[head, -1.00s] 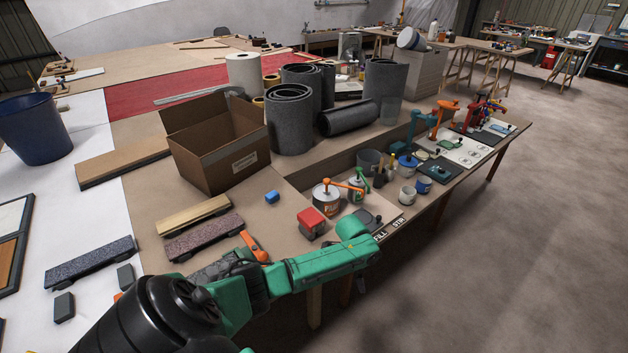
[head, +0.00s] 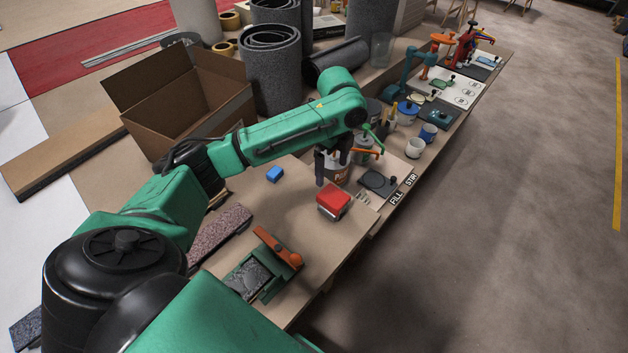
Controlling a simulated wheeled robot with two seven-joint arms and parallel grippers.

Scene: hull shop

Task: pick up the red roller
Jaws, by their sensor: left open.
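A red upright tool (head: 467,42) stands at the far end of the long bench in the head view. It looks like the red roller, but it is too small and crowded to be sure. My left gripper (head: 333,170) points down over the near part of the bench, by a tin. Its dark fingers are apart and nothing shows between them. It is well short of the red tool, on the near left side of it. My right gripper is not in view.
Open floor lies to the right.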

